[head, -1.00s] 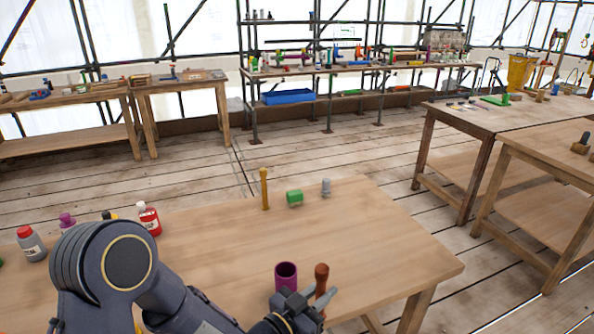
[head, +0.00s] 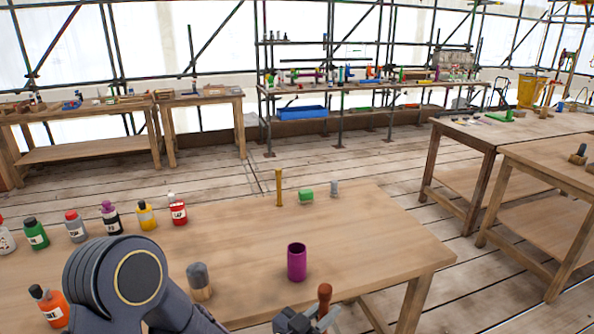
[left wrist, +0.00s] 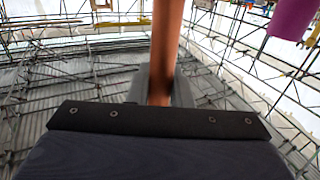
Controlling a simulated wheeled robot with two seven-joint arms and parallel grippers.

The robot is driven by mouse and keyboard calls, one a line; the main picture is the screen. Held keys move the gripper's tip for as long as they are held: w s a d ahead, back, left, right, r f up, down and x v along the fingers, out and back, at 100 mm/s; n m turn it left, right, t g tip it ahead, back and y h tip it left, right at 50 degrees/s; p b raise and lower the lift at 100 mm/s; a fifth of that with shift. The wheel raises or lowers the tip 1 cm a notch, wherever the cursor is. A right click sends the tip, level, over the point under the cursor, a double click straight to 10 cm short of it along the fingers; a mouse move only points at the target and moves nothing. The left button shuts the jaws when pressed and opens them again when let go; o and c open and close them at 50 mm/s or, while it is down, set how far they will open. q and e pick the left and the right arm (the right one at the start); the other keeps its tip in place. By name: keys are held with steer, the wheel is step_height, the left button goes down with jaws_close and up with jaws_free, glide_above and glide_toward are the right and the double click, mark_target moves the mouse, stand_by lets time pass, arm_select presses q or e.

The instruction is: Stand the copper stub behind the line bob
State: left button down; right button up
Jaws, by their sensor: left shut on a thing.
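The copper stub (head: 325,298) is a slim reddish-brown rod, held upright near the front right of the near bench. My left gripper (head: 324,315) is shut on it. In the left wrist view the stub (left wrist: 166,50) rises between the fingers (left wrist: 160,90). I cannot tell for sure which piece is the line bob. A small grey upright piece (head: 334,188) stands at the bench's back edge, and a grey-topped piece with a wooden lower part (head: 199,281) stands nearer, beside my left arm. My right gripper is not in view.
A purple tube (head: 297,262) stands just left of the stub. Several bottles (head: 145,216) line the left. The near bench's right part (head: 390,240) is clear.

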arm_select(q)
steer(key=w+a+f+n+t+y, duration=0.1)
steer(key=a+f+n+y, duration=0.3)
steer(key=a, duration=0.9)
steer(key=a+f+n+t+y, duration=0.4)
steer(key=a+y, duration=0.4)
steer(key=a, duration=0.5)
steer(key=shift+w+n+y, duration=0.35)
steer(key=shift+n+y, duration=0.05)
steer(key=shift+n, duration=0.1)
